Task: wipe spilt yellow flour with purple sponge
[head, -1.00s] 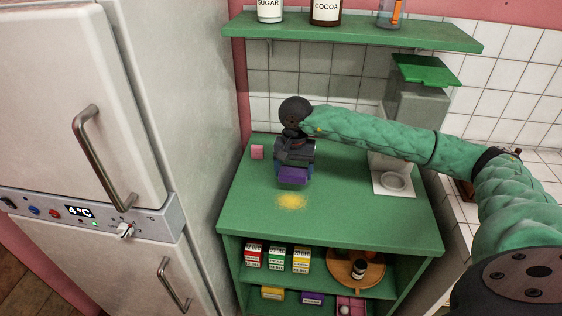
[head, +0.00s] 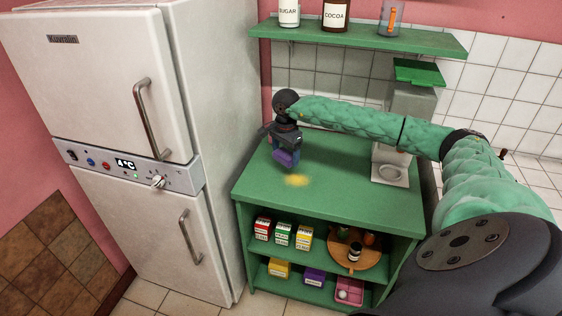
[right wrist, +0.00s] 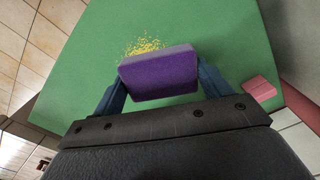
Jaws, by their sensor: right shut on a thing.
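Spilt yellow flour (head: 297,180) lies in a small patch on the green cabinet top (head: 350,205). It also shows in the right wrist view (right wrist: 145,46), partly hidden behind the sponge. The purple sponge (head: 284,158) is held between the fingers of my right gripper (head: 287,148). In the right wrist view the sponge (right wrist: 160,77) sits between the two blue fingers (right wrist: 160,88), right beside the flour. I cannot tell whether the sponge touches the top. My left gripper is not in view.
A pink block (right wrist: 258,87) lies on the cabinet top near its edge. A dispenser with a green lid (head: 410,105) stands at the back right. A fridge (head: 130,130) stands on the left. A wall shelf (head: 370,38) holds jars above. The top's front is clear.

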